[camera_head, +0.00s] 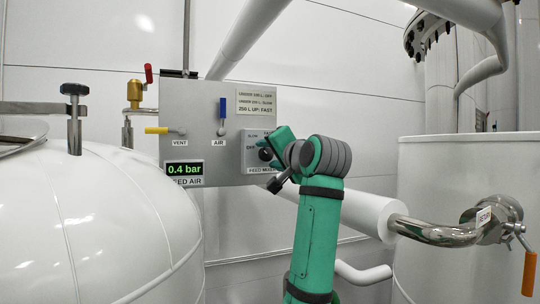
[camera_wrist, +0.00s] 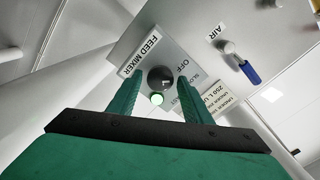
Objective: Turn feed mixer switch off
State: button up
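The feed mixer switch is a round black knob (camera_wrist: 160,77) on a grey plate labelled FEED MIXER, with OFF and SLOW marks around it. A green light (camera_wrist: 157,98) glows beside the knob. In the head view the knob (camera_head: 265,154) shows at the right end of the panel, partly hidden by my gripper (camera_head: 274,162). In the wrist view my gripper (camera_wrist: 159,80) is open, with one green finger on each side of the knob. A gap shows between each finger and the knob. I cannot tell how far the tips are from the plate.
The grey panel (camera_head: 203,104) also carries a blue AIR lever (camera_head: 222,110), a yellow VENT lever (camera_head: 157,130) and a 0.4 bar display (camera_head: 185,169). A white tank (camera_head: 90,225) stands at left. A thick white pipe (camera_head: 350,207) runs behind my arm.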

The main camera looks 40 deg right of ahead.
jog(key=c, duration=0.7)
jog(key=shift+c, duration=0.2)
jog(key=shift+n, duration=0.3)
jog(key=n, duration=0.3)
jog(key=shift+n, duration=2.7)
jog(key=o, duration=1)
jog(key=shift+o, duration=0.2)
jog(key=shift+a, duration=0.1)
